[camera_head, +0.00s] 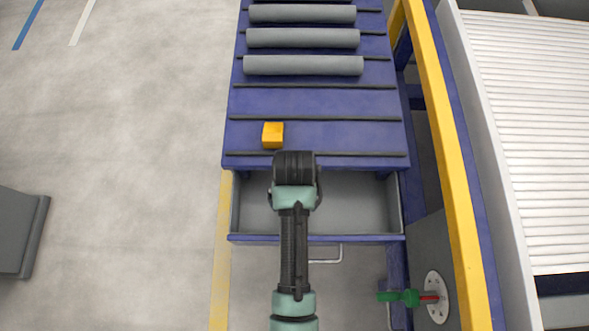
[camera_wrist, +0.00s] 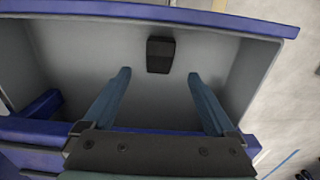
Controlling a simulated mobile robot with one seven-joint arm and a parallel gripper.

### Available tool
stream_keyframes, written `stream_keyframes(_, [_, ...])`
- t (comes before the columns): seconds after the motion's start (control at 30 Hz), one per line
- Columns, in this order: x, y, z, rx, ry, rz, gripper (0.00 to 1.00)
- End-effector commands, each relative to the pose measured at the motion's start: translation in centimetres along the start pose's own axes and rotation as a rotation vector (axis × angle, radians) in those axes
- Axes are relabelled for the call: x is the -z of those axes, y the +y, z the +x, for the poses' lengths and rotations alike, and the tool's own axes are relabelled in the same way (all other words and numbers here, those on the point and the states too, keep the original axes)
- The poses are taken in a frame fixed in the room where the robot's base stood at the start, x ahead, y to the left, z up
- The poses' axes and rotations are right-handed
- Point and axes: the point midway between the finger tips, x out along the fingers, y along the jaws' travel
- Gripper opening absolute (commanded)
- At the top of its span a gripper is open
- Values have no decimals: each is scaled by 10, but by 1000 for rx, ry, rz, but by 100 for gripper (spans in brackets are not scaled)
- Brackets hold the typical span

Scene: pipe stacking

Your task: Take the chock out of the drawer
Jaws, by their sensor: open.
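The drawer (camera_head: 365,208) under the blue table is pulled open; its grey inside also shows in the wrist view (camera_wrist: 80,60). A small dark chock (camera_wrist: 160,54) is in the drawer, near the wall at the top of the wrist view. My gripper (camera_wrist: 158,75) is open and empty, with its two blue fingers pointing into the drawer, one to each side of the chock in the picture. The fingertips appear short of the chock, not touching it. In the head view my arm hides the fingers and the chock.
A yellow block (camera_head: 273,135) lies on the blue table (camera_head: 330,135) just behind the drawer. Several grey pipes (camera_head: 303,65) lie farther back between dark strips. A yellow rail (camera_head: 447,150) and a green-and-red valve (camera_head: 410,297) are at the right. The floor at left is mostly clear.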

Motion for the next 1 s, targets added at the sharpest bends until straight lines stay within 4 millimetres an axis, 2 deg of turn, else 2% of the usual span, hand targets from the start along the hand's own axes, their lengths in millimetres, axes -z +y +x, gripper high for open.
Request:
stream_keyframes(0.03, [-1, 0, 11, 0, -3, 0, 91])
stream_keyframes(0.1, [0, 0, 19, 0, -1, 0, 91])
stream_keyframes(0.33, [0, 0, 35, 0, 1, 0, 91])
stream_keyframes(0.6, [-2, 1, 74, 0, 2, 0, 91])
stream_keyframes(0.9, [-1, 1, 78, 0, 4, 0, 91])
stream_keyframes(1.0, [-1, 1, 78, 0, 4, 0, 75])
